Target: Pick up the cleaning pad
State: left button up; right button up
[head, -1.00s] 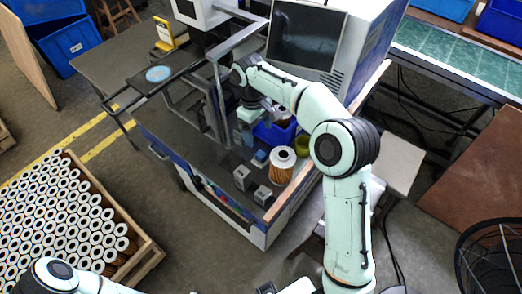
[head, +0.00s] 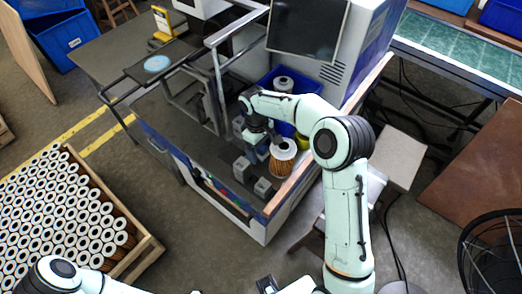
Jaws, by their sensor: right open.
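A small blue block (head: 262,154), which I take for the cleaning pad, lies on the dark bench top beside a filter cartridge. In the head view my right gripper (head: 257,150) points down right over it, and hides most of it. The right gripper is open. I cannot tell whether its fingers touch the pad or stand around it. My left arm shows at the bottom left, but its gripper is outside the view.
A pleated filter cartridge (head: 283,160) stands close to the right of my gripper. Grey blocks (head: 241,168) (head: 263,188) sit in front. A blue bin (head: 298,82) with a cartridge is behind, below a monitor (head: 308,25). A crate of cartridges (head: 148,247) stands at left.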

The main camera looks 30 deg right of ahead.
jog(key=shift+c, duration=0.3)
jog(key=c, duration=1.1)
notch_tip(320, 180, up, 10)
jog(key=shift+r+p, duration=0.1)
jog(key=shift+p, duration=0.4)
jog(key=o, duration=0.5)
jog(key=shift+c, duration=0.2)
jog(key=c, duration=0.3)
jog(key=shift+c, duration=0.2)
